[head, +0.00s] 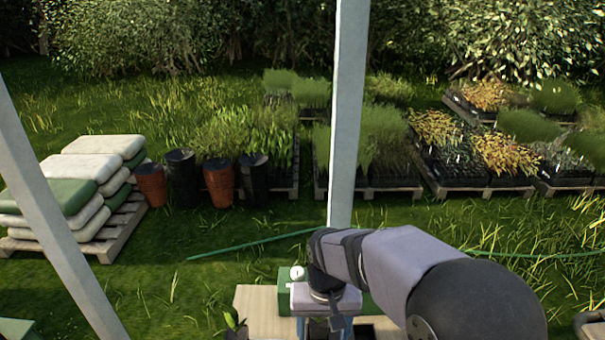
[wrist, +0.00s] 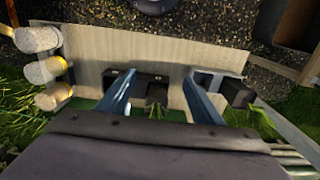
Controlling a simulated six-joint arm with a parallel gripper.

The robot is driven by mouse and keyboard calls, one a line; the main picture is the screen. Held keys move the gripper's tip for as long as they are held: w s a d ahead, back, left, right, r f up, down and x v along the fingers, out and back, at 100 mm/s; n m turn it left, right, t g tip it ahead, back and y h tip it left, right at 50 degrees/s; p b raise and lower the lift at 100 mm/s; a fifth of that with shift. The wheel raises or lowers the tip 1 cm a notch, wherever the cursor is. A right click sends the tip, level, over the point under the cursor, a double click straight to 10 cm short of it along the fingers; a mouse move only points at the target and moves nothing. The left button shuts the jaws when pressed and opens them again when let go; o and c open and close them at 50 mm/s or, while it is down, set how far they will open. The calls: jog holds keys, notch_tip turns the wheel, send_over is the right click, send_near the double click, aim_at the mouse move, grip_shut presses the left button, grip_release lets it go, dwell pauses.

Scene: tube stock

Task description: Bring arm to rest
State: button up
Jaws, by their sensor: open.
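My gripper (head: 325,329) hangs low over a pale wooden bench (head: 262,300) at the bottom of the head view. In the wrist view my gripper (wrist: 160,77) has its two blue fingers spread well apart, and nothing is held between them. Beyond and below the gap is a dark holder with a small square dark pot (wrist: 157,92) and a bit of green leaf. I cannot tell how far the fingers are above it. My forearm hides part of the bench in the head view.
Pale cylinders (wrist: 47,70) sit at the bench's left edge in the wrist view. A pale post (head: 347,110) rises behind. Stacked sacks (head: 105,158) and potted plants stand farther back.

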jog(key=s+d+f, duration=0.2)
jog(key=s+d, duration=0.8)
jog(key=s, duration=0.1)
jog(key=shift+s+d+f, duration=0.2)
jog(key=shift+s+d, duration=0.05)
jog(key=shift+d, duration=0.15)
